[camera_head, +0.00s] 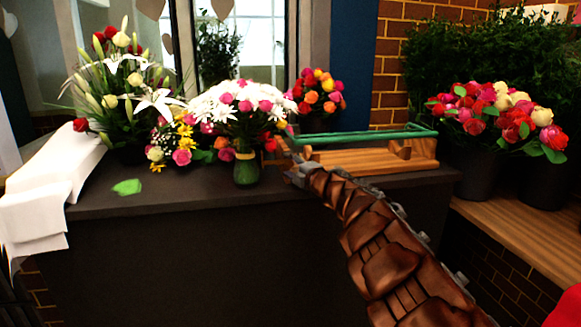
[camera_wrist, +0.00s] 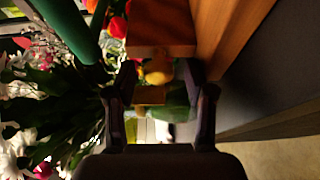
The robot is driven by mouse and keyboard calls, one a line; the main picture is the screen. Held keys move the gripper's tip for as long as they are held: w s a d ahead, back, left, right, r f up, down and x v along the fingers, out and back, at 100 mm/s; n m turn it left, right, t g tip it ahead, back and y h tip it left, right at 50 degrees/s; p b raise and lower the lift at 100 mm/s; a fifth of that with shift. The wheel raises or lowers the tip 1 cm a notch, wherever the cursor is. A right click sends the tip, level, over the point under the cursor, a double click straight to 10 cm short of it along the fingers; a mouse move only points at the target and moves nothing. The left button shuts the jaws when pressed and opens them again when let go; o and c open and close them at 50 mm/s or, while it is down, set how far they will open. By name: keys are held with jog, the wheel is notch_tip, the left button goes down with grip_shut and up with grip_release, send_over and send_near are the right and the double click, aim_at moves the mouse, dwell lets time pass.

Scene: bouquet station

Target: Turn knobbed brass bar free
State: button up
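The knobbed brass bar (camera_wrist: 157,69) shows in the wrist view as a yellow rounded knob with a paler brass piece below it, against the end of a wooden block. In the head view my gripper (camera_head: 294,172) is at the stand's left end. How the bar is held is hidden.
A green rail (camera_head: 365,135) runs above the stand. A green vase (camera_head: 247,170) of white and pink flowers stands just left of my gripper, with more bouquets behind. A flat green piece (camera_head: 127,187) lies on the dark counter (camera_head: 185,195), whose front middle is clear.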

jog(key=shift+s+d, duration=0.1)
jog(key=shift+s, duration=0.05)
jog(key=v, duration=1.1)
jog(key=shift+s+d, duration=0.15)
jog(key=shift+s, duration=0.15)
dwell(0.5)
